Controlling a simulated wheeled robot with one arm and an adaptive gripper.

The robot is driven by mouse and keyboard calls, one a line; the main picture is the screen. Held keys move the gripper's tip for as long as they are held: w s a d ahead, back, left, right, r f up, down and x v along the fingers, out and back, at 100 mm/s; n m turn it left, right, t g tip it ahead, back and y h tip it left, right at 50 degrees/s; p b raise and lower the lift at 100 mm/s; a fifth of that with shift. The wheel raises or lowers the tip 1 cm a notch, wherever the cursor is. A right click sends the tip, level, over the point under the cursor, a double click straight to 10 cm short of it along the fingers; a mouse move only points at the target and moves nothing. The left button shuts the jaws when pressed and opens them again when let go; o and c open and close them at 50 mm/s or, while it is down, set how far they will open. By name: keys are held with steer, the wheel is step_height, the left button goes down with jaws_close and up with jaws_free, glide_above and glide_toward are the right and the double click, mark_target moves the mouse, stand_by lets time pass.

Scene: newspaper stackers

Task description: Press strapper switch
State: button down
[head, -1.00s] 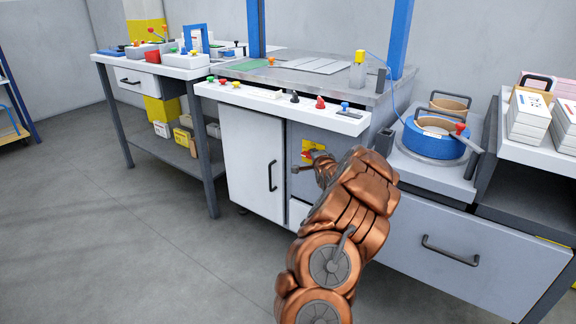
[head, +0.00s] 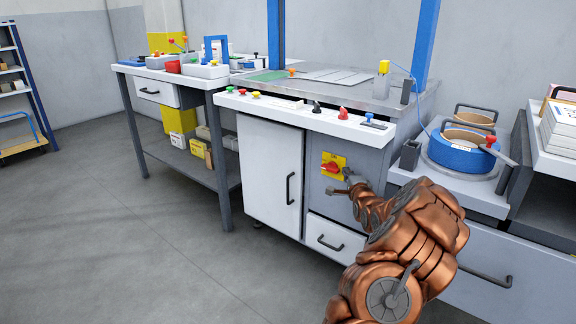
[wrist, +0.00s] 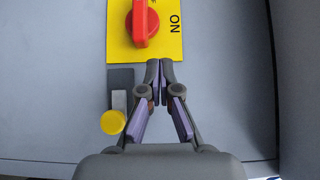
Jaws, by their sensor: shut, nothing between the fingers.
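A red rotary switch (head: 332,168) on a yellow plate (head: 339,158) is on the grey front of the strapper cabinet. In the wrist view the red knob (wrist: 146,22) is near the top, with "ON" printed on its plate (wrist: 172,45). My gripper (head: 342,184) is in front of the cabinet, just below and right of the switch. In the wrist view the gripper (wrist: 159,67) has its fingertips together and empty, at the plate's lower edge below the knob. I cannot tell whether the tips touch the panel.
A yellow round cap (wrist: 113,122) on a grey bracket is left of the fingers. Above is a white ledge (head: 270,105) with coloured buttons. The white cabinet door (head: 270,175) is left and a drawer (head: 335,238) below. A blue strap reel (head: 460,152) stands right.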

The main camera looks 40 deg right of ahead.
steer(key=p+v, duration=0.2)
steer(key=v, duration=0.7)
steer(key=w+a+r+n+g+y+p, duration=0.1)
steer(key=a+r+n+y+p, duration=0.1)
steer(key=a, duration=0.6)
steer(key=w+a+r+n+g+y+p, duration=0.2)
steer(key=a+r+n+p, duration=0.2)
steer(key=a+r+p, duration=0.2)
steer(key=w+a+r+n+g+y+p, duration=0.1)
steer(key=w+a+r+n+y+p, duration=0.1)
steer(key=a, duration=0.8)
steer(key=shift+w+r+n+g+y+p, duration=0.15)
steer(key=shift+r+n+g+y+p, duration=0.3)
steer(key=shift+r+n+p, duration=0.8)
steer(key=shift+f, duration=0.2)
